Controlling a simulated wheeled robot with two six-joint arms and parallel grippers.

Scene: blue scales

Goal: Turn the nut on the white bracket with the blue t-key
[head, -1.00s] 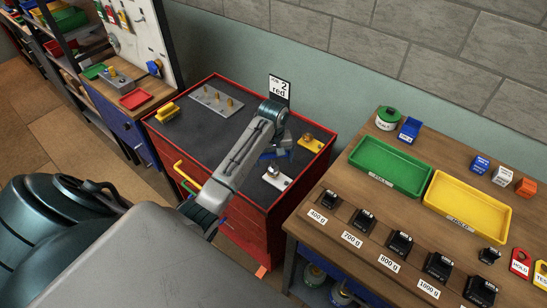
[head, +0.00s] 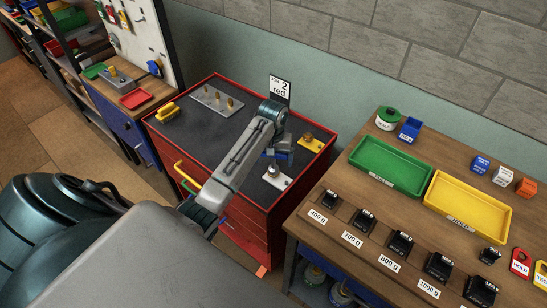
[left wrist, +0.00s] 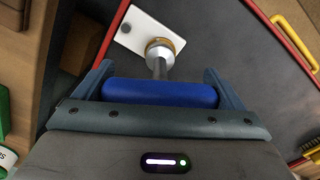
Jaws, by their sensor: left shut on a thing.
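My left gripper (head: 279,150) is over the right front part of the red cabinet's dark top. It is shut on the blue t-key; the blue handle (left wrist: 160,94) lies crosswise between its fingers (left wrist: 160,84) in the left wrist view. The key's grey shaft (left wrist: 158,68) points to the brass nut (left wrist: 160,44) on the white bracket (left wrist: 138,28). The shaft's wide silver end lines up with the nut and appears to meet it; exact seating is hard to tell. The white bracket (head: 284,182) lies near the cabinet's front right edge. My right gripper is out of view.
A yellow bracket (head: 316,144) sits behind right, a grey plate with pegs (head: 214,99) at the back, and a yellow piece (head: 168,111) at the left. A wooden table with a green tray (head: 391,168) stands at the right. The cabinet top's middle is clear.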

